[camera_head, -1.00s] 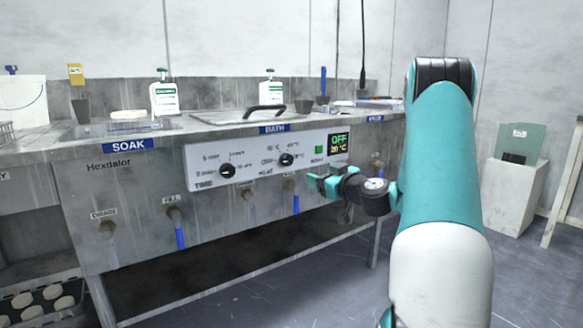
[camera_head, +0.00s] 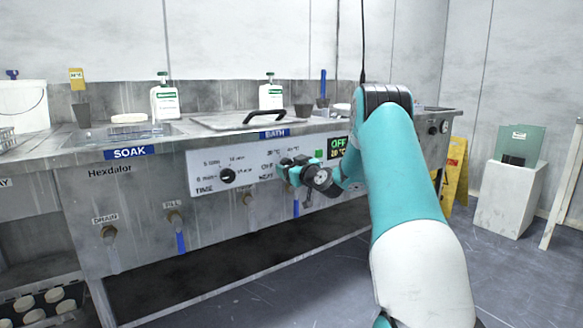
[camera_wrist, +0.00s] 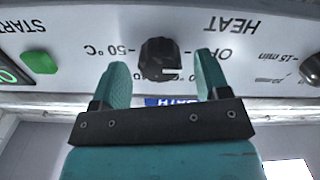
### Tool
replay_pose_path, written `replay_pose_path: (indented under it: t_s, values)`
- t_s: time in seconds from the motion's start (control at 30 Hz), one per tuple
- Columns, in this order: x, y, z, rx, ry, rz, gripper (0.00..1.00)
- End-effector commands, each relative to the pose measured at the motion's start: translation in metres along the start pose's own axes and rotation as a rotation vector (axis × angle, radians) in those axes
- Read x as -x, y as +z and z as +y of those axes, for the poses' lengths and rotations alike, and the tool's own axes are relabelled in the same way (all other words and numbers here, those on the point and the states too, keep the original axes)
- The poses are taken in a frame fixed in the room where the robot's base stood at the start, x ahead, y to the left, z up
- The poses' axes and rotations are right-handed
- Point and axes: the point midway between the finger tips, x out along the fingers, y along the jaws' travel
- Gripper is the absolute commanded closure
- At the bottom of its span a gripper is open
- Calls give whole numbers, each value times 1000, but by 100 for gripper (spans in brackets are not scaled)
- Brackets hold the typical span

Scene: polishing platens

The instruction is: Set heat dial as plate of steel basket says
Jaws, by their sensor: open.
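The heat dial (camera_wrist: 160,60), a black knob with a pale mark, sits on the white control panel. In the wrist view, which is upside down, OFF and about 50 °C labels flank it. My gripper (camera_wrist: 162,72) is open with one finger on each side of the dial; I cannot tell whether they touch it. In the head view my gripper (camera_head: 292,172) hides the dial.
The time dial (camera_head: 228,176) is left of my gripper. A green start button (camera_wrist: 40,62) is close to one finger. The lidded bath (camera_head: 215,122) and soak sink (camera_head: 90,140) are above the panel. A yellow tag (camera_head: 76,77) stands at the back left.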

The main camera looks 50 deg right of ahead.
Motion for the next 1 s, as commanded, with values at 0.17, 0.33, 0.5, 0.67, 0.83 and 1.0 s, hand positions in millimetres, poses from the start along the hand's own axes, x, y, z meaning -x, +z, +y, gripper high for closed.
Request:
replay_pose_path:
  t_s: [0.17,0.33,0.5,0.67,0.83,1.0]
  values:
    - [0,0,0,0,0,-1,40]
    - [1,0,0,0,0,-1,79]
    - [0,0,1,-2,1,0,80]
    - [1,0,1,-30,2,-1,80]
    - [1,0,1,-111,2,-1,80]
    - [1,-1,1,-242,2,-1,80]
